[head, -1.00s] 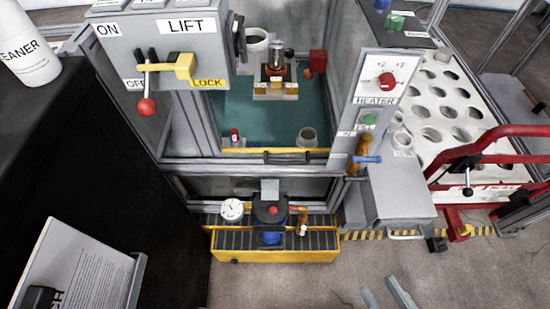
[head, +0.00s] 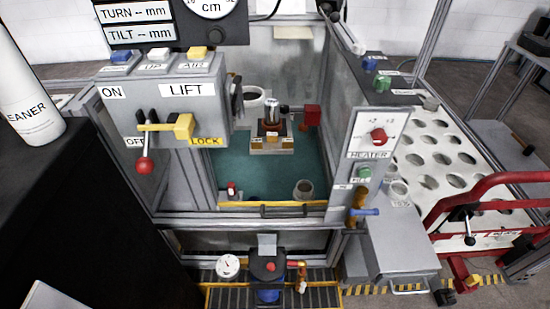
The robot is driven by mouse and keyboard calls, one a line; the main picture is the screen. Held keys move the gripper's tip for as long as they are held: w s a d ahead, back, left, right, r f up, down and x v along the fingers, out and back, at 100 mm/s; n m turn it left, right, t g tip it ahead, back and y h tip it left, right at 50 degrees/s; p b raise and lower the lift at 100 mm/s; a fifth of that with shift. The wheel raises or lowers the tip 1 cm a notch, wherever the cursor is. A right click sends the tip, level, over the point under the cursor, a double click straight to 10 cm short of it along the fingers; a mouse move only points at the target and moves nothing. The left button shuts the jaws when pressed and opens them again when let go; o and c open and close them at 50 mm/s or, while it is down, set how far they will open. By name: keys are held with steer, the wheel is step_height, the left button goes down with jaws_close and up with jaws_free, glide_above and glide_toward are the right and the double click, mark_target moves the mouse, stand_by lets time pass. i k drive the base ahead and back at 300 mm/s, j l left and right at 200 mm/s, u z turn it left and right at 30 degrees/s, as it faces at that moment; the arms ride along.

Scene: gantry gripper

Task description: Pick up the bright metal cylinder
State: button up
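A small bright metal cylinder (head: 271,113) stands upright inside the open-fronted machine enclosure. It sits on an orange-brown ring on top of a small block fixture (head: 272,144), on the teal floor (head: 240,180). A red block (head: 312,116) on a mount is just to its right, apart from it in the picture. My gripper is not in view.
A white cup (head: 253,104) is behind left of the fixture, and a grey cup (head: 303,189) is near the front. The lift panel (head: 190,105) and heater panel (head: 372,150) flank the opening. A yellow-edged sill (head: 240,205) crosses its front.

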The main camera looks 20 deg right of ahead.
mark_target(272, 105)
steer(key=i+j+z, duration=0.1)
steer(key=i, duration=0.35)
steer(key=i+j+z, duration=0.1)
steer(key=i+j, duration=0.2)
steer(key=i, duration=0.15)
